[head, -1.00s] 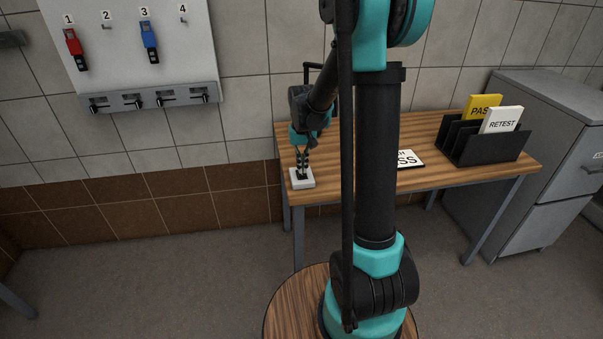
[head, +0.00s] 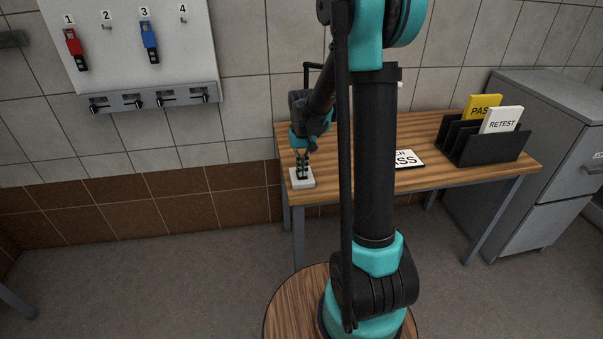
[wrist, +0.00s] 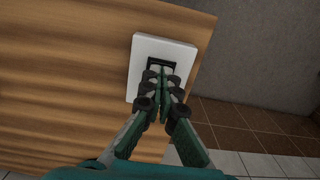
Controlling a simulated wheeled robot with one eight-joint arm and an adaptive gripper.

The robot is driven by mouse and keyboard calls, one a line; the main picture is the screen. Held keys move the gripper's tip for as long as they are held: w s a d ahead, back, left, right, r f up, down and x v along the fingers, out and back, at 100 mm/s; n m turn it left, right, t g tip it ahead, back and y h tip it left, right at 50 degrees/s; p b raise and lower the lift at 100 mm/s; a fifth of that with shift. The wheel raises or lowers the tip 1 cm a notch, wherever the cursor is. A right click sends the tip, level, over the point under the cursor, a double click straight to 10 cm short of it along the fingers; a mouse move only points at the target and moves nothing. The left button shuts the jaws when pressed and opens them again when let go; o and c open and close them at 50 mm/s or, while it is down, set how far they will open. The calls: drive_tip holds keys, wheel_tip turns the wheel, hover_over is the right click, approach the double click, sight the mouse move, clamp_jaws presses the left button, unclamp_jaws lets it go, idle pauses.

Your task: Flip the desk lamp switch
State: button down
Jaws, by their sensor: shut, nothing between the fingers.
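The lamp switch is a white box (head: 303,183) with a black rocker, at the front left corner of the wooden desk. It also shows in the wrist view as a white plate (wrist: 178,50) with a dark rocker frame (wrist: 160,66). My gripper (head: 302,174) points down at the switch from above. In the wrist view its fingertips (wrist: 166,76) are together, over the rocker, with nothing between them. They hide part of the rocker, so I cannot tell which way it is tipped or whether they touch it. No lamp can be made out clearly; my arm covers part of the desk.
On the desk (head: 440,135) lie a sign (head: 408,159) and a black rack (head: 485,147) with yellow and white cards. A grey cabinet (head: 560,150) stands at right. A wall panel (head: 135,40) with red and blue items hangs at left.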

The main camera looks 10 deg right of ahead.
drive_tip(key=shift+r, duration=3.45)
